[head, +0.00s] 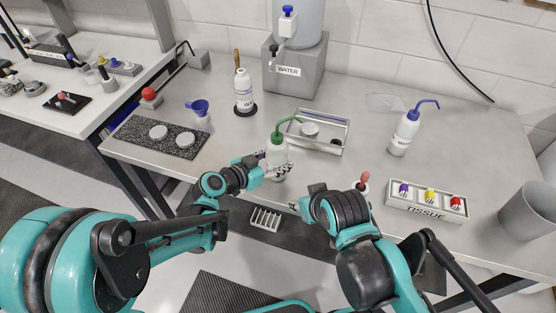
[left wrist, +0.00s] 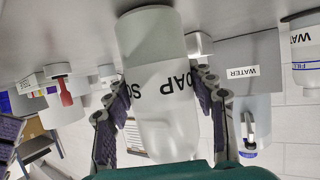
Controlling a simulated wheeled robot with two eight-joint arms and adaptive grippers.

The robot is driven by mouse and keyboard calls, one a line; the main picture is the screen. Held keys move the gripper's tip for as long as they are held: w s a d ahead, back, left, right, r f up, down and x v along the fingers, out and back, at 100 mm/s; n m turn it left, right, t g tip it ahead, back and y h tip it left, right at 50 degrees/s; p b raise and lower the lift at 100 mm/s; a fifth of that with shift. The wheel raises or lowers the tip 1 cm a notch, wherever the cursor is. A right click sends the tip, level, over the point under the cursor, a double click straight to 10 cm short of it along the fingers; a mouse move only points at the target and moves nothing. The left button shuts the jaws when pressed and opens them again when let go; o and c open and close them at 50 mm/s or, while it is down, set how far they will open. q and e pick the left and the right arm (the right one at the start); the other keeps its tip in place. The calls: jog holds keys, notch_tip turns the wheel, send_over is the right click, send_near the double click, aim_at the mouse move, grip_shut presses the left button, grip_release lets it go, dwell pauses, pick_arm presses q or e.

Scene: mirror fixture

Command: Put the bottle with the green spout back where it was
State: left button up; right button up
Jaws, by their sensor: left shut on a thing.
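The bottle with the green spout (head: 278,150) stands about upright near the middle of the bench, in front of the metal tray. My left gripper (head: 277,172) is shut around its lower part. In the left wrist view the bottle (left wrist: 160,95) is between the two fingers, upside down in the picture, with a label reading SOAP. I cannot tell whether its base touches the bench. My right gripper (head: 298,205) is near the bench's front edge, apart from the bottle; its fingers are mostly hidden by the wrist.
A metal tray (head: 342,149) holds a white round piece. A bottle with a blue spout (head: 405,135) stands right, behind the TISSUE box (head: 425,206). A white bottle (head: 243,95) on a black disc, a blue funnel (head: 198,107) and a speckled mat (head: 180,139) are left. The WATER stand (head: 292,75) is behind.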

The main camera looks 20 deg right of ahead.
pick_arm(q)
jog(key=shift+a, duration=0.1)
jog(key=shift+f, duration=0.2)
jog(key=o, duration=0.8)
jog(key=shift+r, duration=0.1)
jog(key=shift+r, duration=0.2)
jog(key=s+a+r+n+y+p, duration=0.1)
jog(key=s+a+n+y, duration=0.3)
jog(key=a, duration=0.7)
jog(key=s+a+r+n+y+p, duration=0.1)
jog(key=s+a+r+n+y, duration=0.1)
jog(key=s+a, duration=0.5)
jog(key=s+a+r+n+y+p, duration=0.1)
jog(key=s+a+n+y, duration=0.4)
jog(key=a, duration=0.9)
jog(key=shift+s+a+r+n+y, duration=0.15)
jog(key=shift+s+a+r+n, duration=0.1)
jog(key=shift+r, duration=0.2)
jog(key=shift+s+a+r+n+y, duration=0.1)
jog(key=shift+s+r+n+y, duration=0.1)
jog(key=shift+r, duration=0.2)
